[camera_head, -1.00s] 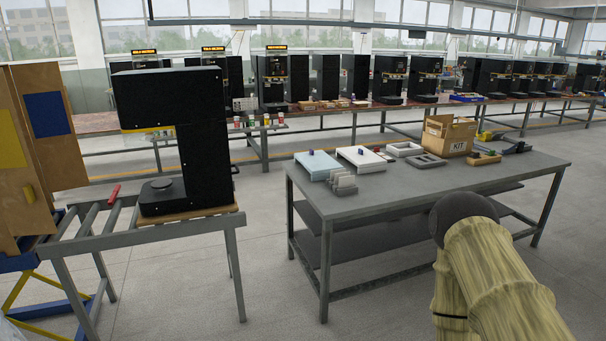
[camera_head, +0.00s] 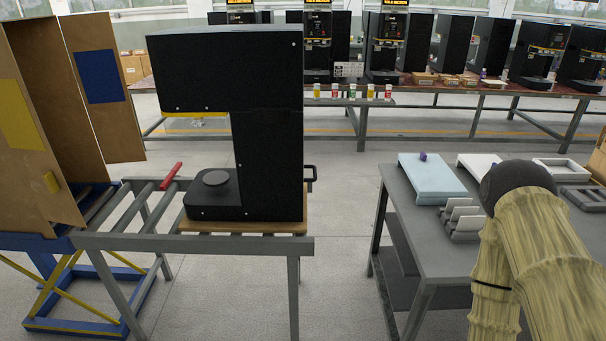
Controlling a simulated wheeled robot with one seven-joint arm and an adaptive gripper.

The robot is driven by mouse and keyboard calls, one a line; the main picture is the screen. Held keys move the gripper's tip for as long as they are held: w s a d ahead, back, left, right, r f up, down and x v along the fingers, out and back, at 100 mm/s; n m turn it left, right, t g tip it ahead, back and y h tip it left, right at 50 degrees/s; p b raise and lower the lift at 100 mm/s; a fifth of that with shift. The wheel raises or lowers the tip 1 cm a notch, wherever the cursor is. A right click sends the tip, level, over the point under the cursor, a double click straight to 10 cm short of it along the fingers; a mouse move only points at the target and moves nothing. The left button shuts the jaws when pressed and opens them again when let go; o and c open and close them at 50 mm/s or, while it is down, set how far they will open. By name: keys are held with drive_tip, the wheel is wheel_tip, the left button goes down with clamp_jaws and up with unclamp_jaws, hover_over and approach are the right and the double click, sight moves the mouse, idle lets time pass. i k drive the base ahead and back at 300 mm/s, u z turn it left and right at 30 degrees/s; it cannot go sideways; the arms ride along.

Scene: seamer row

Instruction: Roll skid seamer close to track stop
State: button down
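The black skid seamer (camera_head: 268,150) stands upright on a wooden skid (camera_head: 245,226) at the right, near end of a grey roller track (camera_head: 190,243). Its round base plate (camera_head: 215,178) faces left, and a dark handle (camera_head: 311,176) sticks out on its right side. A red bar (camera_head: 171,176) lies across the track's far rail, left of the seamer; I cannot tell whether it is the track stop. My arm shows at the lower right, over the grey table, apart from the seamer. My gripper is out of view.
A wooden crate with open panels (camera_head: 35,130) stands on a blue and yellow stand (camera_head: 75,325) at left. A grey table (camera_head: 440,240) with a light blue tray (camera_head: 430,177) is at right. Floor shows between track and table. A bench of seamers (camera_head: 470,88) runs behind.

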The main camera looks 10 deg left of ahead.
sight(246, 81)
drive_tip(key=u, duration=0.2)
drive_tip(key=i, duration=1.35)
drive_tip(key=u, duration=0.2)
